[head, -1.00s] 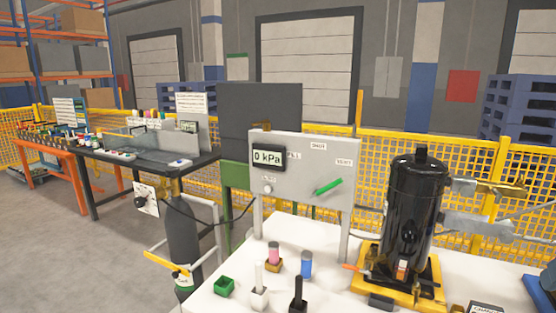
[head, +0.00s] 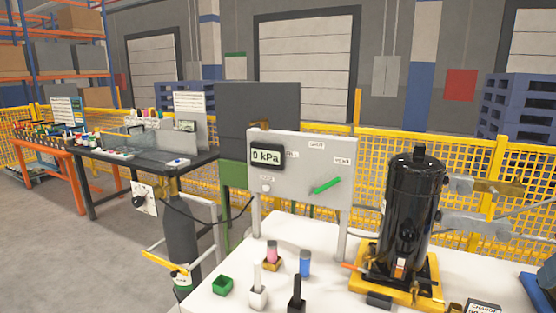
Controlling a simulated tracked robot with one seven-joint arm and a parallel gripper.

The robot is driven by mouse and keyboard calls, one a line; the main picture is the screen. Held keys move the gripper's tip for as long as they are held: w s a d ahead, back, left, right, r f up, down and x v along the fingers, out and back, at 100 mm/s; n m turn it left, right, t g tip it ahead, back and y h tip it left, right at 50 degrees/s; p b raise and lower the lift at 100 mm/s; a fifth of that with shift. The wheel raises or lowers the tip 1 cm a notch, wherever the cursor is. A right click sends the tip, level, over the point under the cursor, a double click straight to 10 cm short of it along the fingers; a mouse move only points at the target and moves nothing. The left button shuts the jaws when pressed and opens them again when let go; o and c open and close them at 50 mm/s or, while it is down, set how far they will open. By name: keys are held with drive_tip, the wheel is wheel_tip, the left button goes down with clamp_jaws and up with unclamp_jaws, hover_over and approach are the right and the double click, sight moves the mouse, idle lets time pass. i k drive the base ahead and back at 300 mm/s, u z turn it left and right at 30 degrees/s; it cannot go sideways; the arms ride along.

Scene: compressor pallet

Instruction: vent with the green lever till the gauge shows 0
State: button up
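The green lever (head: 326,186) is on the front of a grey upright panel (head: 285,190). It slants up to the right, its right end just below the small label reading VENT (head: 342,161). The SHUT label (head: 316,145) is above it, and another small label, partly covered, is at the upper left. The gauge (head: 266,156) is a dark box with a pale display at the panel's upper left, and it reads 0 kPa. My gripper is not clearly visible in the head view, and nothing is seen touching the lever.
A black compressor (head: 411,215) stands on a yellow base right of the panel, with grey and brass pieces (head: 476,222) beside it. Small coloured blocks and holders, including a green box (head: 222,287), are on the white table (head: 330,285). A dark cylinder (head: 183,245) stands left.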

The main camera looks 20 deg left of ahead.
sight(314, 192)
drive_tip(key=u, duration=1.55)
drive_tip(key=i, duration=0.1)
drive_tip(key=z, duration=2.8)
drive_tip(key=k, duration=1)
drive_tip(key=u, duration=1.35)
drive_tip(key=i, duration=0.9)
drive_tip(key=z, duration=0.05)
